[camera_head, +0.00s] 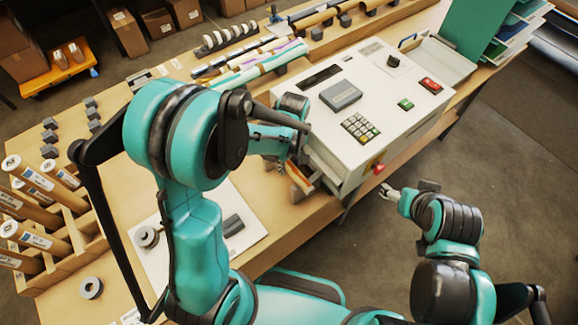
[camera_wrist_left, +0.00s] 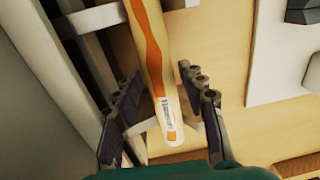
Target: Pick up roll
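A cream roll with an orange stripe and a printed end label (camera_wrist_left: 152,60) lies along the white side of the laminator, by a pale bracket. In the head view a short orange part of it (camera_head: 304,181) shows at the laminator's near left side; my left arm hides much of the rest. My left gripper (camera_wrist_left: 165,112) is open, with one finger on each side of the roll and visible gaps between. It also shows in the head view (camera_head: 290,160), partly hidden by its own arm. My right gripper (camera_head: 388,192) hangs off the table's right edge, away from the roll; its fingers are too small to read.
The white laminator (camera_head: 375,110) with keypad and buttons stands on the wooden table. Other rolls (camera_head: 262,64) lie in holders behind it. A wooden rack of brown tubes (camera_head: 40,237) is at left. A white board (camera_head: 190,240) lies at the table's front.

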